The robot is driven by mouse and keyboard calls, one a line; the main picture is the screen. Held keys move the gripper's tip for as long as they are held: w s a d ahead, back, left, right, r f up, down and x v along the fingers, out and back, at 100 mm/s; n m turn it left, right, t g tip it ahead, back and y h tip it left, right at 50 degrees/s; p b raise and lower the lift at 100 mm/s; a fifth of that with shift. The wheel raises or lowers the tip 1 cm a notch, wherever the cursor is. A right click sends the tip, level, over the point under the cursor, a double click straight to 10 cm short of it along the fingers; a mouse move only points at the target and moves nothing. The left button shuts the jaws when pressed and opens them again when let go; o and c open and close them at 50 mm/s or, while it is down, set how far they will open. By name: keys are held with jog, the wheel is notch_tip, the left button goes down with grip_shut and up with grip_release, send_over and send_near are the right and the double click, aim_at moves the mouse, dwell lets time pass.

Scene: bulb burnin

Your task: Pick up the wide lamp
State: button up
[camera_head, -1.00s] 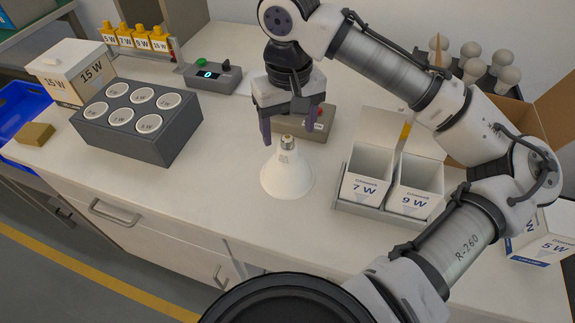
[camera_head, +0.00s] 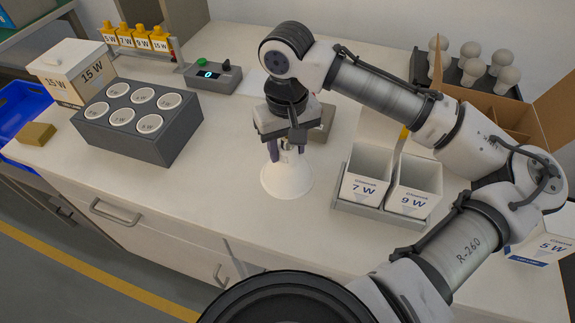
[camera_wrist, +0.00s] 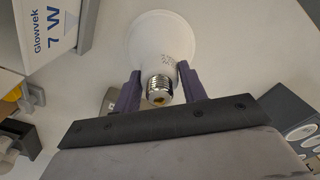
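The wide lamp (camera_head: 287,178) is a white reflector bulb standing on the bench with its broad face down and its metal screw base up. In the wrist view the lamp (camera_wrist: 162,45) shows its screw base toward me and some print on its neck. My gripper (camera_head: 286,152) is over it, pointing down. The lamp seems to rest on the bench still.
Open 7 W (camera_head: 364,187) and 9 W (camera_head: 413,199) boxes stand close on the right. A grey block with several cups (camera_head: 135,145) is left, the 15 W box (camera_head: 72,70) beyond it. A meter (camera_head: 212,76) stands behind. Bench in front of the lamp is clear.

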grip_shut()
jog(key=shift+r, duration=0.1)
